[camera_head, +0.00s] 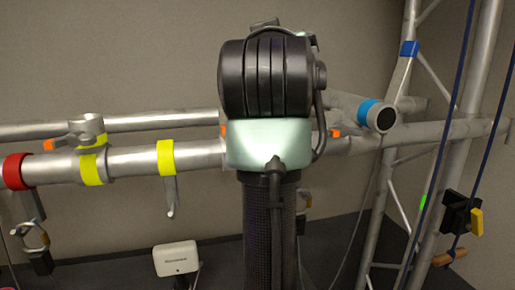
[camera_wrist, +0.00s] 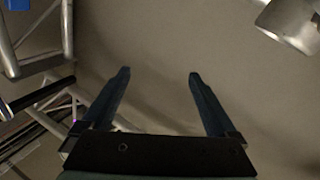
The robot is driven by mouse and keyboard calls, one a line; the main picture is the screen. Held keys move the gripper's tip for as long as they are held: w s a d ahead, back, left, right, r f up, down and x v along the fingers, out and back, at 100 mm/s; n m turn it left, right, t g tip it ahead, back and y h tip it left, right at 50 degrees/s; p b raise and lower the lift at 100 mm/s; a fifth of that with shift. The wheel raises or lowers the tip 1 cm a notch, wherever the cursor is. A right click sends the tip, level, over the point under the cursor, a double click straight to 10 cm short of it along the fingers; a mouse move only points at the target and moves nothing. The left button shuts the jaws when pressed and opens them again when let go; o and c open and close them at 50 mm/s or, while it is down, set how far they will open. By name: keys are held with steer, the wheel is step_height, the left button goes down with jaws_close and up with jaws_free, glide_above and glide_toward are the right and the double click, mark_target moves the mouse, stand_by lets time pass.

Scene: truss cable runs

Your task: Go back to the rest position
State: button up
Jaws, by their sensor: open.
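My gripper (camera_wrist: 158,78) shows in the wrist view with its two dark fingers wide apart. It is open, with nothing between the fingers, only a plain wall behind them. In the head view, my arm stands upright in the middle and hides part of the truss behind it. I cannot make out the gripper's fingers in the head view.
Horizontal truss tubes (camera_head: 130,161) with yellow, red and blue bands cross behind my arm. An upright truss (camera_head: 465,120) with dark blue ropes stands at the right. A white box (camera_head: 176,258) sits low at left. Truss bars (camera_wrist: 68,30) show left in the wrist view.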

steer(key=s+a+r+m+t+y, duration=0.1)
steer(key=s+t, duration=0.3)
steer(key=s, duration=0.7)
steer(key=s+a+r+m+t+y, duration=0.15)
steer(key=s+t, duration=0.25)
steer(key=s, duration=0.7)
step_height(320, 180, down, 18)
steer(key=s+b, duration=0.1)
steer(key=b, duration=1.6)
steer(key=shift+a, duration=0.2)
steer(key=shift+h, duration=0.25)
